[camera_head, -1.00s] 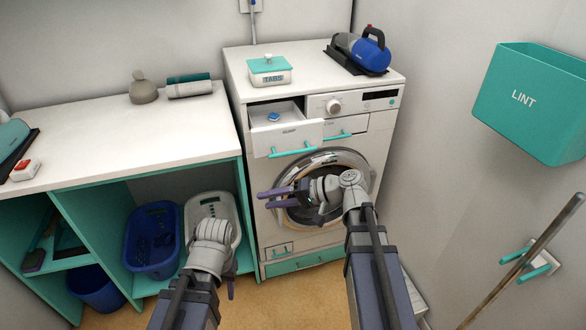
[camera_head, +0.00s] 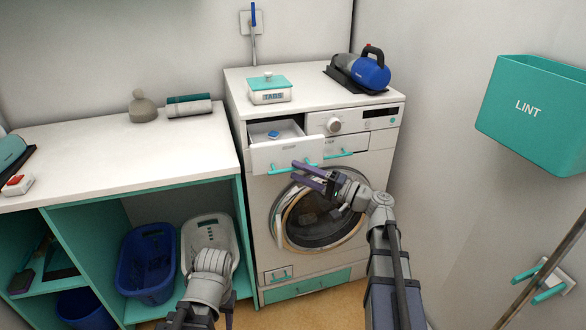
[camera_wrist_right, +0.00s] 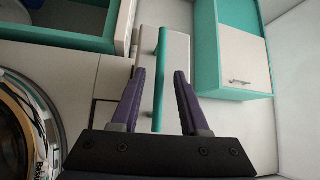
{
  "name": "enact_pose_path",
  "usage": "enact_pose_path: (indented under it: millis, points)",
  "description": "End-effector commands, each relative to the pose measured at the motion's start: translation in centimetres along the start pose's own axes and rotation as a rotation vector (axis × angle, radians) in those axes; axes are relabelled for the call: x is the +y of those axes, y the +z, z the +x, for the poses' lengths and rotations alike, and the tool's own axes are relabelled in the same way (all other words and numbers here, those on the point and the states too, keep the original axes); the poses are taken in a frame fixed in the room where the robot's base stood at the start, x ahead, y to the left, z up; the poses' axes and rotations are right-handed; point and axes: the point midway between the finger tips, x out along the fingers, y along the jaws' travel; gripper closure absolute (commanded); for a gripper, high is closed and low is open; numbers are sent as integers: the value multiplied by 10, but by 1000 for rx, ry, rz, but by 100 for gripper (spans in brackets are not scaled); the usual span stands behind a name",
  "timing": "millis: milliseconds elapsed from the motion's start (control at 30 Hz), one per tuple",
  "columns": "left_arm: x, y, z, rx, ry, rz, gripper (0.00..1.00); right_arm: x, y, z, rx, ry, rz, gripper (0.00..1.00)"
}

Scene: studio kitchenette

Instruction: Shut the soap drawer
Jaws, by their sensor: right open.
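The soap drawer (camera_head: 285,153) sticks out, open, from the top left of the washing machine (camera_head: 310,210). A blue tablet (camera_head: 273,134) lies inside it. Its teal handle (camera_head: 280,169) runs along the drawer front. My right gripper (camera_head: 300,172) is open and empty at the right part of the drawer front, close to this handle. In the right wrist view the handle (camera_wrist_right: 161,60) appears between the two spread fingers; I cannot tell whether they touch it. My left gripper (camera_head: 229,316) is low at the bottom edge, mostly hidden by its own wrist.
A tabs box (camera_head: 270,95) and a blue portable appliance (camera_head: 368,72) stand on the machine. A counter (camera_head: 110,155) is on the left, with blue and white baskets (camera_head: 148,262) under it. A lint bin (camera_head: 530,110) hangs on the right wall.

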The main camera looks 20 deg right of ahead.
Motion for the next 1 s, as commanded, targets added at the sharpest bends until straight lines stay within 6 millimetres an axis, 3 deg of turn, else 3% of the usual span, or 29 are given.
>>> enact_pose_path:
  millis: [200,567,900,1000]
  points:
    - [0,0,-3,0,0,0,55,0,0,22,-1,0,-1,55]
    - [0,0,-3,0,0,0,55,0,0,26,0,0,-1,55]
    - [0,0,-3,0,0,0,55,0,0,25,0,1,0,94]
    - [0,0,-3,0,0,0,55,0,0,25,0,1,0,100]
